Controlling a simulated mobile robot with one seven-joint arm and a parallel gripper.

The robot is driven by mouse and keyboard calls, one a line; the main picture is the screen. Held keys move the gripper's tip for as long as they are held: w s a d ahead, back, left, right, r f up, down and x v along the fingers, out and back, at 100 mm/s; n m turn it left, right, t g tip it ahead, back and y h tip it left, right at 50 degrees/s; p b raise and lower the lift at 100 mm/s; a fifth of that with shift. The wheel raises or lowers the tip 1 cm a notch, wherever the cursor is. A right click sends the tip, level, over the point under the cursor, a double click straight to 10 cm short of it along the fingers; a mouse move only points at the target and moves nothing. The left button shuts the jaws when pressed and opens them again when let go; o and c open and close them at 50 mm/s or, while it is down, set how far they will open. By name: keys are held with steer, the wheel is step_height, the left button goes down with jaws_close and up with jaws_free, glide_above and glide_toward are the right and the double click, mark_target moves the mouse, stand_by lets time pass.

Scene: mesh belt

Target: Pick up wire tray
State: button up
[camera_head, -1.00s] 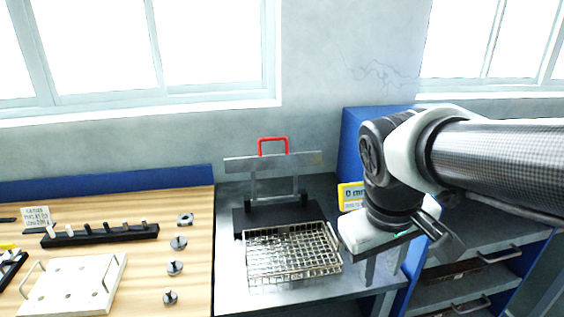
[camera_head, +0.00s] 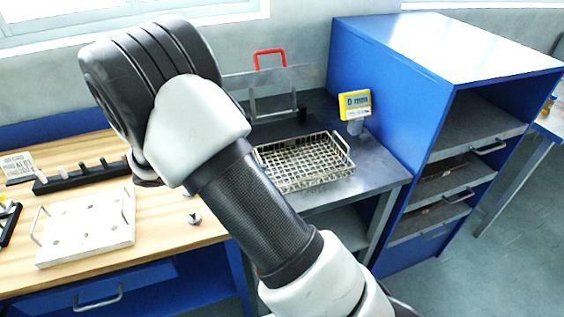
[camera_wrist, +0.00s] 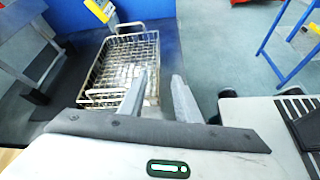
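The wire tray (camera_head: 303,166) is an empty metal mesh basket with raised end handles. It rests flat on the grey metal bench, right of the wooden worktop. In the wrist view the wire tray (camera_wrist: 128,66) lies ahead and left of centre. My gripper (camera_wrist: 160,78) is open, its two fingers apart with nothing between them. The left finger overlaps the tray's near right part in this view; I see no contact. In the head view my arm crosses the picture in front of the tray's left side, and the gripper is hidden.
A yellow gauge reading 0 mm (camera_head: 355,104) stands behind the tray at right, beside a blue cabinet (camera_head: 388,95). A frame with a red handle (camera_head: 270,54) stands behind the tray. A white plate (camera_head: 85,228) with handles lies on the wooden worktop.

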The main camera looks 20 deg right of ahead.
glide_toward(309, 179)
steer(key=x, duration=0.3)
steer(key=shift+s+d, duration=0.2)
steer(key=shift+d, duration=0.15)
steer(key=shift+p+x, duration=0.35)
steer(key=shift+x, duration=2.7)
steer(key=shift+w+a+f, duration=0.1)
steer(key=shift+w+a, duration=0.05)
steer(key=shift+w, duration=0.05)
steer(key=shift+c, duration=0.3)
jaws_close()
